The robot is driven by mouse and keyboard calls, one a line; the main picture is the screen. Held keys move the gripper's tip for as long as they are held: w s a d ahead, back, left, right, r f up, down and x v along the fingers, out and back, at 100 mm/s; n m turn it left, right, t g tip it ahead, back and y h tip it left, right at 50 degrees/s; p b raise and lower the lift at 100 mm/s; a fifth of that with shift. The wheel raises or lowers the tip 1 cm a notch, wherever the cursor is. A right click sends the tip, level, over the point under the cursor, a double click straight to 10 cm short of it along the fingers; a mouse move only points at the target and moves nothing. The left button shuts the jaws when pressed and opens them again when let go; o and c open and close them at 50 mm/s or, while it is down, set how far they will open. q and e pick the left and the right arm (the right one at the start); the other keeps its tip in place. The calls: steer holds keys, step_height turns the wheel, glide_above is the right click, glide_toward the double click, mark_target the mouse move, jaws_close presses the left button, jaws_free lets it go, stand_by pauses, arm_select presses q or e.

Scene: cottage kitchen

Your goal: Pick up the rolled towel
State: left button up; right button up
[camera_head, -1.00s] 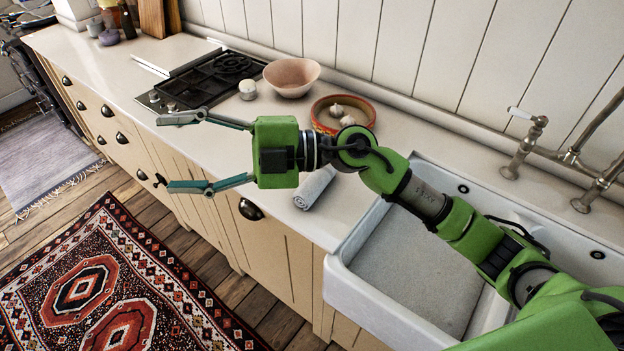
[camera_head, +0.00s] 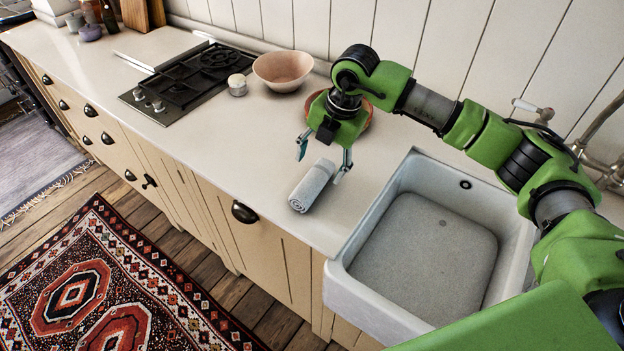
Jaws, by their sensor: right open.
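The rolled towel (camera_head: 312,187) is light grey and lies on the pale counter, just left of the sink and near the counter's front edge. My right gripper (camera_head: 320,168) points down over the far end of the towel. Its fingers are spread open, one to the left of the towel and one to the right. I cannot tell how high the fingertips are above the counter. Nothing is held. My left gripper is not in view.
A white sink (camera_head: 345,285) is right of the towel. Behind my right gripper is a terracotta bowl (camera_head: 366,122), mostly hidden. A pink bowl (camera_head: 283,71), a small white jar (camera_head: 237,85) and a black hob (camera_head: 180,88) stand further left. The counter (camera_head: 240,135) left of the towel is clear.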

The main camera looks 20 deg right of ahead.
mark_target(314, 178)
steer(key=x, duration=0.2)
steer(key=shift+w+a+f, duration=0.1)
steer(key=shift+f, duration=0.15)
steer(key=shift+f+p, duration=0.25)
steer(key=shift+p, duration=0.35)
steer(key=p+x, duration=0.2)
steer(key=x, duration=0.1)
steer(key=shift+f, duration=0.3)
steer(key=shift+w+a+f, duration=0.1)
steer(key=shift+w+f, duration=0.1)
steer(key=shift+f, duration=0.3)
steer(key=c, duration=1.2)
